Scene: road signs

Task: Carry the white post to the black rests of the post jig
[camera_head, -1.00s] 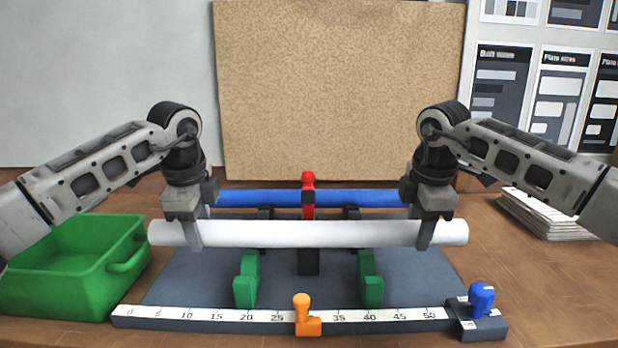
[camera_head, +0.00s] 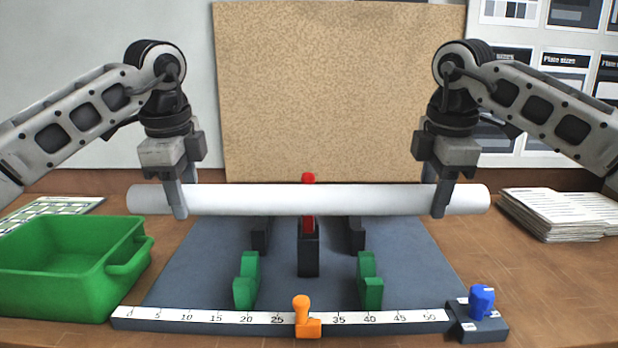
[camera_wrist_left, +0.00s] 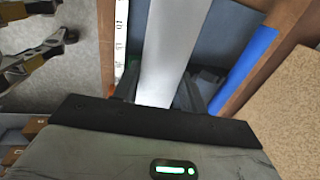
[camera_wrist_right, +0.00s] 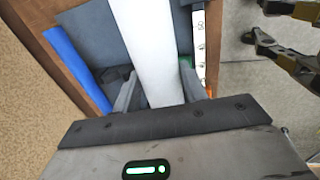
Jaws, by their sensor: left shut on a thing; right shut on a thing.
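The white post (camera_head: 310,199) is held level in the air above the post jig, between both grippers. My left gripper (camera_head: 180,205) is shut on it near its left end. My right gripper (camera_head: 440,203) is shut on it near its right end. The post also shows between the fingers in the left wrist view (camera_wrist_left: 172,45) and the right wrist view (camera_wrist_right: 152,50). The post jig has a grey base (camera_head: 200,265), a left black rest (camera_head: 261,236) and a right black rest (camera_head: 355,236). The post hides part of the red-topped middle stop (camera_head: 308,225).
Green supports (camera_head: 246,280) stand nearer the front, behind a ruler (camera_head: 180,317) with an orange slider (camera_head: 302,315). A blue knob (camera_head: 481,300) is at the ruler's right end. A green bin (camera_head: 70,275) stands left; papers (camera_head: 560,214) lie right. A blue bar (camera_wrist_left: 245,70) lies behind the jig.

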